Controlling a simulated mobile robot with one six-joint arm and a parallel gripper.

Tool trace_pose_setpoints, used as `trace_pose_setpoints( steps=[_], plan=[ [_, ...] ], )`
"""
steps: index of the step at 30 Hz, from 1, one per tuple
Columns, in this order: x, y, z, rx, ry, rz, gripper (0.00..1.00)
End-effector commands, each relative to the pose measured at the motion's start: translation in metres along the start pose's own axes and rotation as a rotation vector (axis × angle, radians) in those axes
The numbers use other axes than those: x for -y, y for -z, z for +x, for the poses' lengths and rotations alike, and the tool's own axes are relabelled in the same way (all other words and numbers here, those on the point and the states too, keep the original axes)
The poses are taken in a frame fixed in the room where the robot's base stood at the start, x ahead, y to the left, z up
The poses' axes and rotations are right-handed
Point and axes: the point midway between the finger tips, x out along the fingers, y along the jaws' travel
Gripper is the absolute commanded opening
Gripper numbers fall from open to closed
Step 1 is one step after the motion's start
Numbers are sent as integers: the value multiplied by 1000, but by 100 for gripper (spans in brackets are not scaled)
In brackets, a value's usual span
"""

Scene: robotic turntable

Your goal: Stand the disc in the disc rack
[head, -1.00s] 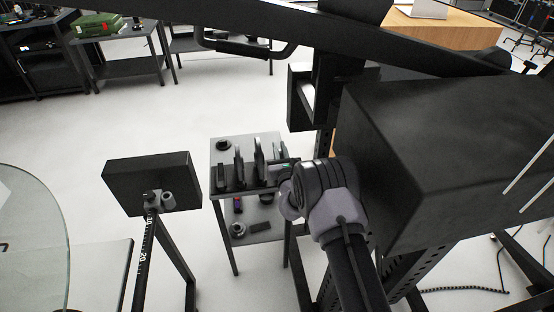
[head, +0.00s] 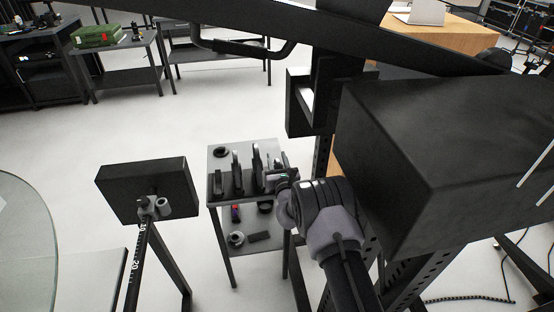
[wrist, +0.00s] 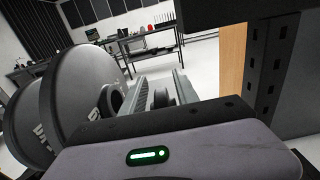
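Several dark round discs (head: 237,172) stand on edge in a black disc rack (head: 228,197) on the small grey trolley. My gripper (head: 276,177) is at the rack's right end, close to the rightmost upright disc (head: 257,164). In the wrist view, two large dark discs (wrist: 88,88) with pale lettering fill the left side, beside the fingers. My gripper (wrist: 160,88) has its two fingers apart there. A small dark round thing (wrist: 161,98) shows between them; I cannot tell whether it is touched or lies beyond. Which disc is the loose one is unclear.
The trolley top (head: 264,147) holds a small black round part (head: 221,152); its lower shelf (head: 252,247) holds several small parts. A black box on a stand (head: 148,186) is left. A black upright (head: 312,100) stands close behind my arm. Open floor lies beyond the trolley.

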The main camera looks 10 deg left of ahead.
Motion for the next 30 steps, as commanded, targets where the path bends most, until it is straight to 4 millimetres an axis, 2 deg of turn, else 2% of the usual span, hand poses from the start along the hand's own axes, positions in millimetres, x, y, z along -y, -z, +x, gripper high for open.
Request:
trace_pose_setpoints(
  steps=[5, 8, 15, 21, 25, 30],
  plan=[
    [0, -5, 0, 0, 0, 0, 36],
    [0, -5, -14, -3, -1, 0, 36],
    [0, -6, -71, -3, -1, 1, 36],
    [0, -4, -109, -2, -1, 0, 36],
    [0, -3, -119, 0, 0, 0, 36],
    [0, -2, -120, 0, 0, 0, 36]
  ],
)
